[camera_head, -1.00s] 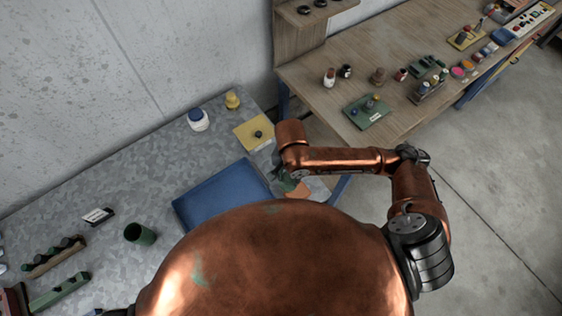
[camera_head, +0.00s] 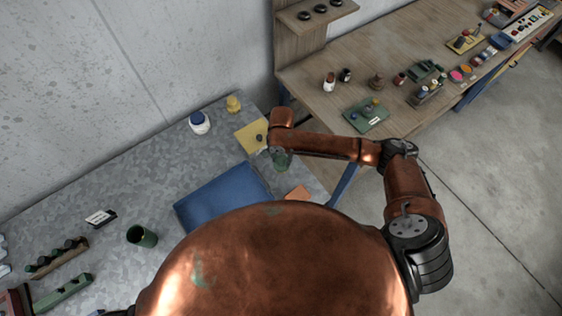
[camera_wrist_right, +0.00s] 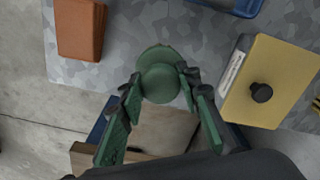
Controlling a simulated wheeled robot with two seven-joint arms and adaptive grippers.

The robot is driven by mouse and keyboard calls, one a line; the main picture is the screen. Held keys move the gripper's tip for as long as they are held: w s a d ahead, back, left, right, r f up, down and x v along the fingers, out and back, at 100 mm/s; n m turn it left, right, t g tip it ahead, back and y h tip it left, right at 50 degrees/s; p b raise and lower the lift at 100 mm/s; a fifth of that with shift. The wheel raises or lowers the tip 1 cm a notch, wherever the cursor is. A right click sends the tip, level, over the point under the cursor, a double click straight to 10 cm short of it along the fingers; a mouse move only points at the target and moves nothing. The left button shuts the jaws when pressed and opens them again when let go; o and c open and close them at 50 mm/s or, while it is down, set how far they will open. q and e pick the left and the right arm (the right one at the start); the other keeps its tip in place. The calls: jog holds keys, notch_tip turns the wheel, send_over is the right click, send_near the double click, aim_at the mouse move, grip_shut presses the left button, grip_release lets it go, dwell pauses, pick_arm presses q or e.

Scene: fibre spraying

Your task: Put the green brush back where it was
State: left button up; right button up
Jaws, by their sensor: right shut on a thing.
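My right gripper (camera_wrist_right: 160,78) is shut on a green, round-ended thing (camera_wrist_right: 158,86), which I take to be the green brush. Its bristles and full length do not show. In the head view the green brush (camera_head: 281,162) shows as a small green patch below the wrist, between the yellow board (camera_head: 250,137) and the orange block (camera_head: 298,193). The wrist view shows it over the grey table's edge, apart from the orange block (camera_wrist_right: 80,28) and the yellow board (camera_wrist_right: 271,82). I cannot tell its height. My left gripper is not in view.
A blue tray (camera_head: 220,199) lies left of the gripper on the grey table (camera_head: 160,175). A green cup (camera_head: 141,236), a small sign (camera_head: 101,218) and racks (camera_head: 63,292) stand farther left. A blue-lidded jar (camera_head: 199,123) stands behind. A wooden bench (camera_head: 330,110) is at the right.

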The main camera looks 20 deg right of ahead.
jog(key=shift+w+f, duration=0.25)
jog(key=shift+f, duration=1.55)
jog(key=shift+f, duration=0.15)
jog(key=o, duration=1.2)
notch_tip(320, 180, up, 12)
jog(key=shift+r, duration=0.15)
